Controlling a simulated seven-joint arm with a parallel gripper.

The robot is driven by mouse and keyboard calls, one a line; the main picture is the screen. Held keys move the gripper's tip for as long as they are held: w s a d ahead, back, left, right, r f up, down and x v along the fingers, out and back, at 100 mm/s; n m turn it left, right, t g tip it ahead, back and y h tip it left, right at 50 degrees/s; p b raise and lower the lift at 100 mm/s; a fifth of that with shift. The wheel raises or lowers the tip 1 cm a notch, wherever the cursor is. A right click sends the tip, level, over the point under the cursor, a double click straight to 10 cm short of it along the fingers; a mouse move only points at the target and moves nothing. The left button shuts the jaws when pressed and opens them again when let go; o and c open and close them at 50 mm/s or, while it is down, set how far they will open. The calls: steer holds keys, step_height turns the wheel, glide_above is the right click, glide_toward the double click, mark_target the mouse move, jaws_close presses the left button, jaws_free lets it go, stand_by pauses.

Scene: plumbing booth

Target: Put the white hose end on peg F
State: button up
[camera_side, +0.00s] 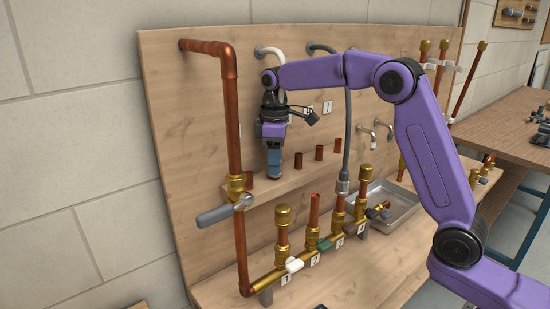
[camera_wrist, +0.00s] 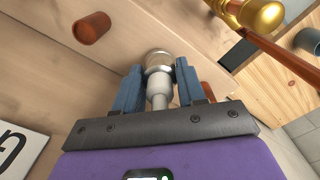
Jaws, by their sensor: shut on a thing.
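My gripper (camera_wrist: 157,88) is shut on the white hose end (camera_wrist: 158,90), a pale sleeve with a metallic collar at its tip. In the side view my gripper (camera_side: 274,172) points down just above the wooden shelf, and its fingers hide the hose end. The white hose (camera_side: 270,54) leaves the board at the top and passes behind my arm. In the wrist view one copper peg (camera_wrist: 92,28) stands left of the hose end and another (camera_wrist: 209,91) shows partly behind the right finger. No letter F is readable. I cannot tell whether a peg is under the collar.
More copper pegs (camera_side: 319,153) stand along the shelf to the right. A G label (camera_wrist: 14,148) is on the board. A copper riser with a grey-handled valve (camera_side: 222,213) stands at left.

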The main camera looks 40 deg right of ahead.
steer(key=shift+f, duration=0.15)
steer(key=o, duration=1.1)
steer(key=shift+o, duration=0.2)
step_height(320, 180, up, 12)
steer(key=shift+r, duration=0.1)
steer(key=shift+a, duration=0.1)
